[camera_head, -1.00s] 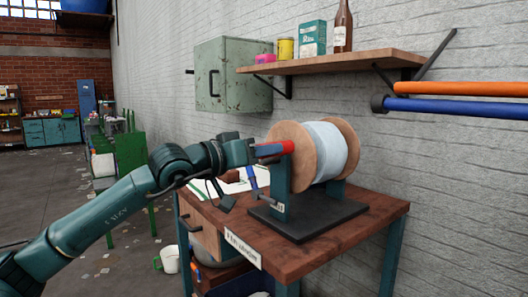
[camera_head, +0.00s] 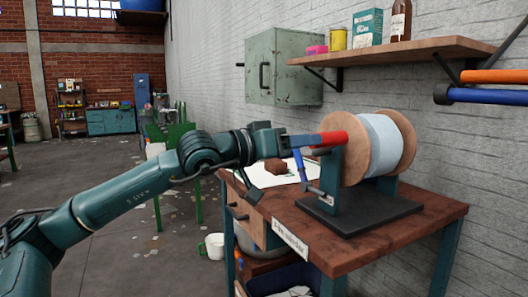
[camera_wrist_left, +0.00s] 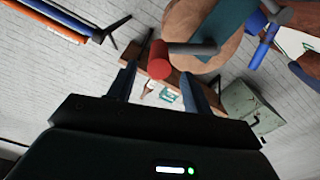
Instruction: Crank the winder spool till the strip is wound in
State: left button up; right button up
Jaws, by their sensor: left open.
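The winder spool has round wooden flanges (camera_head: 371,150) and a pale blue-white winding (camera_head: 384,138) between them. It stands on a teal support with a dark base plate (camera_head: 360,210). A red crank handle (camera_head: 333,138) sticks out at its left side. My left gripper (camera_head: 310,140) is open at the handle's outer end. In the left wrist view the red handle (camera_wrist_left: 159,62) appears between the fingertips; I cannot tell whether they touch it. A loose strip end cannot be made out. My right gripper is out of view.
The spool stands on a wooden bench (camera_head: 420,228) with a white sheet and a brown block (camera_head: 276,166) behind. A wall shelf (camera_head: 420,50) and green cabinet (camera_head: 285,68) are above. Floor is open to the left.

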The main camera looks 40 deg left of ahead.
pick_arm(q)
jog(key=b+v, duration=0.1)
jog(key=v, duration=0.7)
jog(key=shift+s+b, duration=0.25)
jog(key=shift+b, duration=0.1)
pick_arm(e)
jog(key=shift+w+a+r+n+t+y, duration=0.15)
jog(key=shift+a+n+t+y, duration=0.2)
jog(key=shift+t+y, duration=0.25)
pick_arm(q)
jog(key=shift+a, duration=0.1)
